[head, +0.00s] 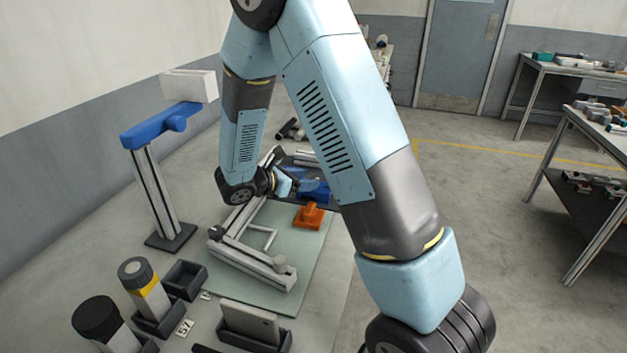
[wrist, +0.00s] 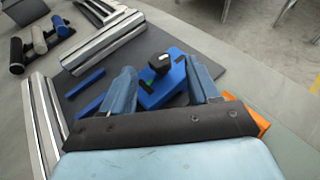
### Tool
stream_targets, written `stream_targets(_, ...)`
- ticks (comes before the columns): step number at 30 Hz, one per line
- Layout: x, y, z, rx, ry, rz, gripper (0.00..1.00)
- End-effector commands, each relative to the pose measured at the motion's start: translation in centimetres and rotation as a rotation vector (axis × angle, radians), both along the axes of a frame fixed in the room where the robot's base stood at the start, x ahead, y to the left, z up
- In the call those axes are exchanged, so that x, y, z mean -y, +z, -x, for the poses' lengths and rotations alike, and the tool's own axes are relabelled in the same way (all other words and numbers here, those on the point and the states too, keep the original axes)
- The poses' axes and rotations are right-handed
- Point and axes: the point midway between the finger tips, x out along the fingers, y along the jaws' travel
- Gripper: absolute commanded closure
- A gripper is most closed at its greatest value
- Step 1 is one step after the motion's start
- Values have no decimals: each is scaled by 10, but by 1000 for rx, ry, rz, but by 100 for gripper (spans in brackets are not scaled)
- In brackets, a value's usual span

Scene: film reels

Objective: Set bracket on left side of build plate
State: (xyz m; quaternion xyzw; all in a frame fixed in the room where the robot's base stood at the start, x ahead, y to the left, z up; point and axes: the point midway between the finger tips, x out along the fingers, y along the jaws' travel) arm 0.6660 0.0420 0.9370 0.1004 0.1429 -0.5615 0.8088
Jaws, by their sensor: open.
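A blue bracket (wrist: 176,78) with a black knob and a small green mark lies on the dark build plate (wrist: 128,62), on the right part of the plate in the wrist view. In the head view the blue bracket (head: 318,190) shows partly behind my arm. My gripper (wrist: 163,84) is open, one finger on each side of the bracket. I cannot tell whether the fingers touch it. Two thin blue strips (wrist: 86,83) lie on the left part of the plate in the wrist view.
An orange block (head: 308,217) sits on the green mat beside the plate. Metal rails (head: 250,258) border the work area. A blue-topped post (head: 155,190) stands at left; bins and capped cylinders (head: 145,285) stand in front.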

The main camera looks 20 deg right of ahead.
Motion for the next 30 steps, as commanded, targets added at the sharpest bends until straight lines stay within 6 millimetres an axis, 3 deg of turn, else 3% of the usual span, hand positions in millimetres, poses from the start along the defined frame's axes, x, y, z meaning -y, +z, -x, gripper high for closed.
stream_targets(9, -50, 20, 18, 1, 2, 0, 40)
stream_targets(16, -65, 26, 25, 0, -3, -2, 40)
stream_targets(23, -40, 55, 42, 67, -126, -106, 40)
stream_targets(30, 1, 99, 82, 208, -368, -326, 40)
